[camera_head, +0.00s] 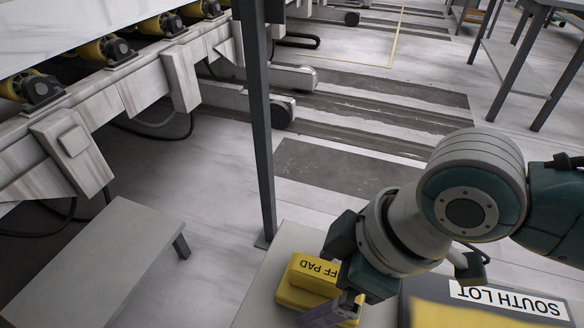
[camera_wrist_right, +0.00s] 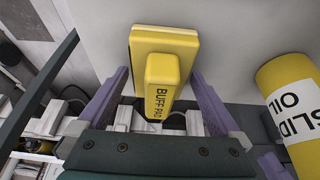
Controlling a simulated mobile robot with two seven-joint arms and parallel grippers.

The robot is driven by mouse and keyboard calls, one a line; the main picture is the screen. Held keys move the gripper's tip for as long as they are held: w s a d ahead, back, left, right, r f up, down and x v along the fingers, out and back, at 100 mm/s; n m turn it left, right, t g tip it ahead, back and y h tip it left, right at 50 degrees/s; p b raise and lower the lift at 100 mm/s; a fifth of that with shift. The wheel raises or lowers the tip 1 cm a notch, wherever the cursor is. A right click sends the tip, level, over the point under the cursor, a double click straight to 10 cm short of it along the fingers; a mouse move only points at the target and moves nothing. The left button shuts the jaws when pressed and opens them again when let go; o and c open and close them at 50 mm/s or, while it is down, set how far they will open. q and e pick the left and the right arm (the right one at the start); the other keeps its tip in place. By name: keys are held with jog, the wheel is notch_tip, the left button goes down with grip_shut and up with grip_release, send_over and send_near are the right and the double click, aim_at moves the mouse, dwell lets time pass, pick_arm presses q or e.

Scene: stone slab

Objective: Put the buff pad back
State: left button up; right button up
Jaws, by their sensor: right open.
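The buff pad (camera_head: 300,290) is a yellow block with a raised grip lettered in black, on a pale grey surface at the bottom centre of the head view. In the right wrist view the buff pad (camera_wrist_right: 163,50) is in the middle, its lettered grip towards the camera. My right gripper (camera_head: 342,308) is over its right side in the head view and hides part of it. In the right wrist view the gripper (camera_wrist_right: 160,76) is open, with purple fingers on either side of the pad's grip; contact cannot be told.
A dark box labelled SOUTH LOT (camera_head: 508,298) stands right of the gripper, with something yellow by it. A yellow container labelled SLID OIL (camera_wrist_right: 291,100) is at the right in the wrist view. A grey post (camera_head: 262,140) rises behind the pad. A low grey table (camera_head: 100,255) stands left.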

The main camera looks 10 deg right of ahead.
jog(key=shift+r, duration=0.25)
jog(key=s+r+m+t+p, duration=0.15)
jog(key=s+r+p, duration=0.35)
jog(key=r, duration=0.7)
jog(key=s+d+m+h, duration=0.3)
jog(key=s+d+m, duration=0.4)
jog(key=d, duration=0.2)
jog(key=shift+d+f+m+h, duration=0.15)
jog(key=shift+f+m+h, duration=0.1)
jog(key=shift+m+h, duration=0.1)
jog(key=shift+s+g, duration=0.15)
jog(key=shift+g, duration=0.1)
